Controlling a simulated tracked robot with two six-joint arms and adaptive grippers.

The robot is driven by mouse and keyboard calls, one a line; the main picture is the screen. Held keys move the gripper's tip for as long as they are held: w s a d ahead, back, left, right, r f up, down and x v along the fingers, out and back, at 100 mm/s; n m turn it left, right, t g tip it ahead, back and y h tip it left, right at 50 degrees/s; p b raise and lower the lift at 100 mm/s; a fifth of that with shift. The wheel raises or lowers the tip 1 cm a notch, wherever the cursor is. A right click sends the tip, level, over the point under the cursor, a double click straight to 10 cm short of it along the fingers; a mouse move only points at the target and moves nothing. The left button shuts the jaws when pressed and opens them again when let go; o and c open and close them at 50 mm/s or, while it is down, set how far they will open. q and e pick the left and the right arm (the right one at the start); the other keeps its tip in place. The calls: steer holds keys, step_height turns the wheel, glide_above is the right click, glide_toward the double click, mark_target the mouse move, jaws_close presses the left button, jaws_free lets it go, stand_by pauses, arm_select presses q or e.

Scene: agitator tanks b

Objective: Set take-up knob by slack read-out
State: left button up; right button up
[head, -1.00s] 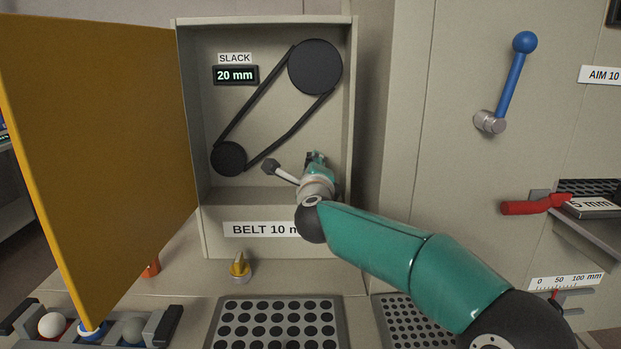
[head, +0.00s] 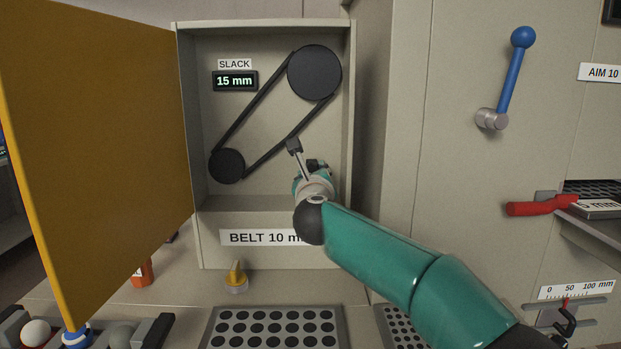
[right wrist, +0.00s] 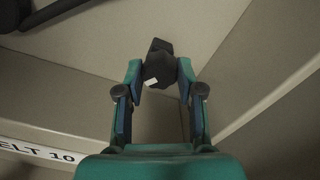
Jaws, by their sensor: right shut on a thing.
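The slack read-out (head: 235,81) in the open cabinet shows 15 mm. Below it a black belt (head: 262,113) runs round a large upper pulley (head: 314,72) and a small lower pulley (head: 227,166). The label (head: 262,237) on the cabinet's lower front reads "BELT 10 m", its end hidden by my right arm. My right gripper (head: 316,165) is inside the cabinet, low and right of the belt. In the right wrist view it is shut on the dark take-up knob (right wrist: 158,66), which bears a small white mark. My left gripper is out of view.
A yellow door (head: 100,150) stands open on the cabinet's left. To the right are a blue-balled lever (head: 514,75) and a red handle (head: 542,206).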

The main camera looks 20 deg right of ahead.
steer(key=shift+w+f, duration=0.1)
steer(key=shift+f, duration=0.35)
steer(key=o, duration=1.1)
steer(key=shift+o, duration=0.3)
steer(key=shift+r, duration=0.3)
steer(key=v, duration=1.2)
